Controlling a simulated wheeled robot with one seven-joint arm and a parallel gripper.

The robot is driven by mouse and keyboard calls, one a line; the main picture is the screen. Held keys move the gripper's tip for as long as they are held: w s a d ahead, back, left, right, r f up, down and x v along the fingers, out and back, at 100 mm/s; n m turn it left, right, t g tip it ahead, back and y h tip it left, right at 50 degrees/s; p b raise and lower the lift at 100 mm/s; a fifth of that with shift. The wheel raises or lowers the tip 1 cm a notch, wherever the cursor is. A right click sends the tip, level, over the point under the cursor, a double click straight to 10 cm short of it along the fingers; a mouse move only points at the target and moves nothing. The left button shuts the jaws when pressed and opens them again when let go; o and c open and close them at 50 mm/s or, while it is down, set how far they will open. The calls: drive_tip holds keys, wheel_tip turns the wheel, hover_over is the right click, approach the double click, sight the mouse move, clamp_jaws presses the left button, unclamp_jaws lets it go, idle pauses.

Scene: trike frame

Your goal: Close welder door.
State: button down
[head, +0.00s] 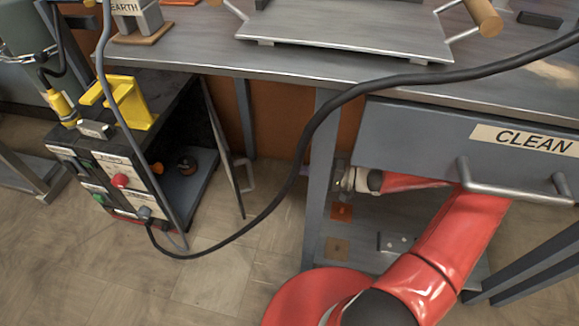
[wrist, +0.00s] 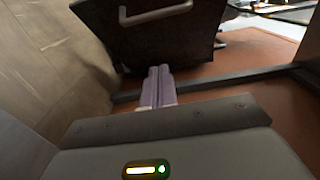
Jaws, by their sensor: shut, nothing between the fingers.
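The welder (head: 130,170) is a dark box on the floor under the bench at the left, with a yellow handle on top and a red knob on its front. Its door (head: 222,150) stands open on its right side, seen nearly edge-on, with a grey handle (head: 245,175). In the wrist view the dark door (wrist: 165,42) fills the top middle, with a pale bar handle (wrist: 155,13). My gripper (wrist: 158,80) is shut and empty, pointing at the door's lower part; whether it touches is unclear. In the head view the bench leg partly hides my gripper.
A thick black cable (head: 330,110) hangs from the bench across to the welder's front. A bench leg (head: 321,180) stands close beside my wrist. A drawer marked CLEAN (head: 420,130) is above my arm. The floor (head: 215,275) before the door is clear.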

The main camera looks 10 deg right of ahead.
drive_tip(key=w+a+b, duration=0.1)
drive_tip(key=a, duration=1.2)
drive_tip(key=shift+a, duration=0.25)
